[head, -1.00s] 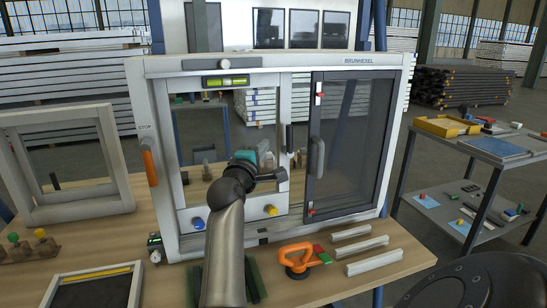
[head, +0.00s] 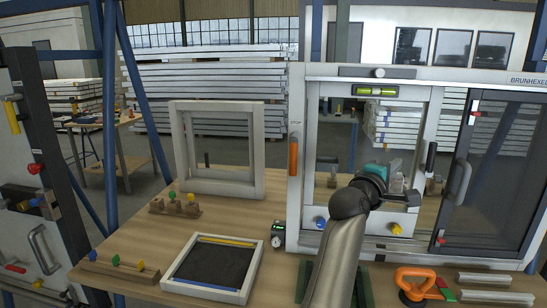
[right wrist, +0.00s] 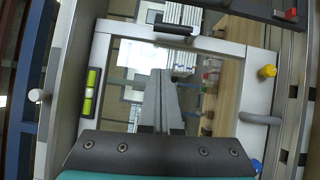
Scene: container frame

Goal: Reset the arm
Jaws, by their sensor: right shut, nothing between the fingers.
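My right arm comes up from the bottom of the head view, and its gripper (head: 411,198) is in front of the left opening of a grey window frame marked BRUNHEXEL (head: 296,195). In the right wrist view the two grey fingers (right wrist: 161,75) lie together, shut with nothing between them, and point at the opening. Whether the fingertips reach into the opening I cannot tell. The left gripper is out of view.
On the wooden bench (head: 225,225) are a small white frame (head: 178,150), a dark-panelled tray (head: 243,297), peg blocks, an orange suction lifter (head: 415,285) and pale bars (head: 497,297). A dark panel with handles (head: 40,245) stands at the far left.

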